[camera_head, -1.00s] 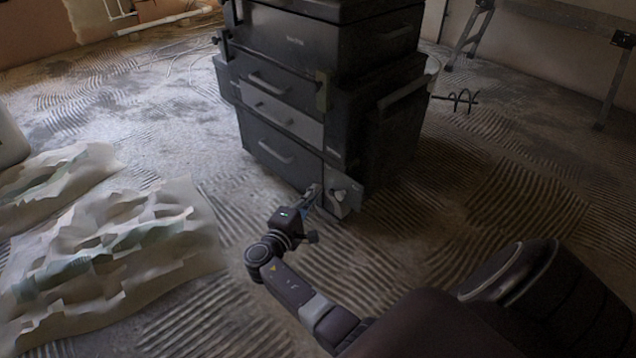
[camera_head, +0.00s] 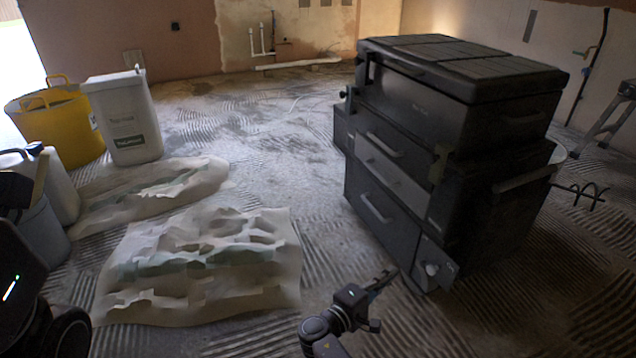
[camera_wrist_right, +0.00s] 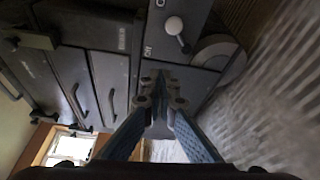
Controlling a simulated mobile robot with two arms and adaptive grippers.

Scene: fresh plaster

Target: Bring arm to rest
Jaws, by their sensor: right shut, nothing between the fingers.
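My right gripper (camera_head: 388,275) is low in the middle of the head view, just in front of the lower corner of a dark tool cabinet (camera_head: 380,212). It is shut and empty. In the right wrist view the two blue-sided fingers (camera_wrist_right: 160,92) come together at their tips in front of the cabinet's drawers (camera_wrist_right: 108,85). A small panel with a pale knob (camera_wrist_right: 174,26) lies beyond the tips. I cannot tell whether the fingertips touch the cabinet. A dark part of my own body shows at the left edge of the head view, but my left gripper does not show.
Crumpled sheets (camera_head: 205,262) lie on the ridged floor at the left. A yellow tub (camera_head: 62,125), a white bin (camera_head: 122,118) and a pale container (camera_head: 50,185) stand behind them. Floor between sheets and cabinet is clear.

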